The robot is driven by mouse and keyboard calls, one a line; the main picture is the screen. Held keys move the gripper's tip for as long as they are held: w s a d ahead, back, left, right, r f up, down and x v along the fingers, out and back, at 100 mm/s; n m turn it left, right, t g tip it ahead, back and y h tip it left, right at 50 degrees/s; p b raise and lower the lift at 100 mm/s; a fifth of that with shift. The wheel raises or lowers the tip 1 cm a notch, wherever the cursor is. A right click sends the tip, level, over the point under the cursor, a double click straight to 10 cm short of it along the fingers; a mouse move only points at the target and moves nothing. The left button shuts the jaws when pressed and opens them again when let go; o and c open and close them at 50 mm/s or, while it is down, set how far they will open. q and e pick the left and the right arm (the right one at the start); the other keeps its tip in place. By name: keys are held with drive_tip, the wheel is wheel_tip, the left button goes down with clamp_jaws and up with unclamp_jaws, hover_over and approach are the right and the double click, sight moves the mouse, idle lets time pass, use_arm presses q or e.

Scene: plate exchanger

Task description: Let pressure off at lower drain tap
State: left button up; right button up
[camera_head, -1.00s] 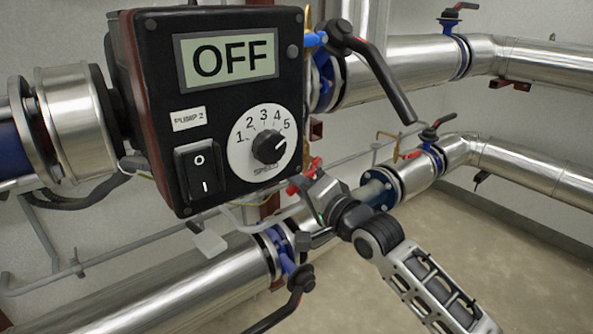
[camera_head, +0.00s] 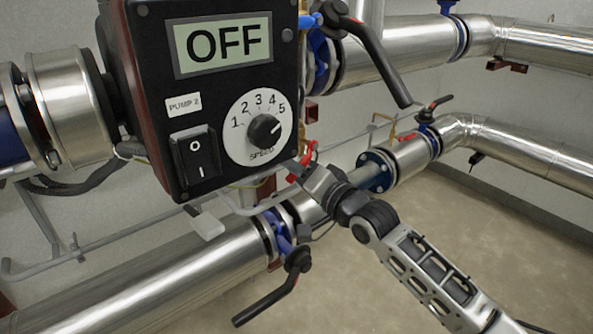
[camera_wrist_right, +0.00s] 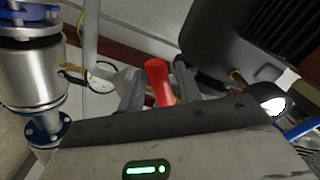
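A small tap with a red handle (camera_head: 308,150) sits just below and right of the pump's control box, by the lower pipe. In the right wrist view the red handle (camera_wrist_right: 159,82) stands between the two grey fingers of my right gripper (camera_wrist_right: 157,88). The fingers are apart, with a gap visible beside the handle. In the head view my right gripper (camera_head: 303,170) reaches in from the lower right, its tips at the red handle. The tap's body is mostly hidden behind the gripper. My left gripper is not in view.
The black control box (camera_head: 215,95) reads OFF and hangs close above the gripper. A lower valve with a black lever (camera_head: 268,303) is below left. A large black lever (camera_head: 380,60) hangs above right. The floor at right is clear.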

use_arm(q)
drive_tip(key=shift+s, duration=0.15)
use_arm(e)
drive_tip(key=shift+s+d, duration=0.1)
use_arm(q)
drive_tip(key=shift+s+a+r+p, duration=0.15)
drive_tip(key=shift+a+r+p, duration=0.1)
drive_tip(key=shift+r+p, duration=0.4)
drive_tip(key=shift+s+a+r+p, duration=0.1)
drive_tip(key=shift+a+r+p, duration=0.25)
drive_tip(key=shift+p, duration=0.5)
use_arm(e)
drive_tip(key=v, duration=1.5)
drive_tip(key=shift+s+d, duration=0.2)
drive_tip(key=shift+s, duration=0.15)
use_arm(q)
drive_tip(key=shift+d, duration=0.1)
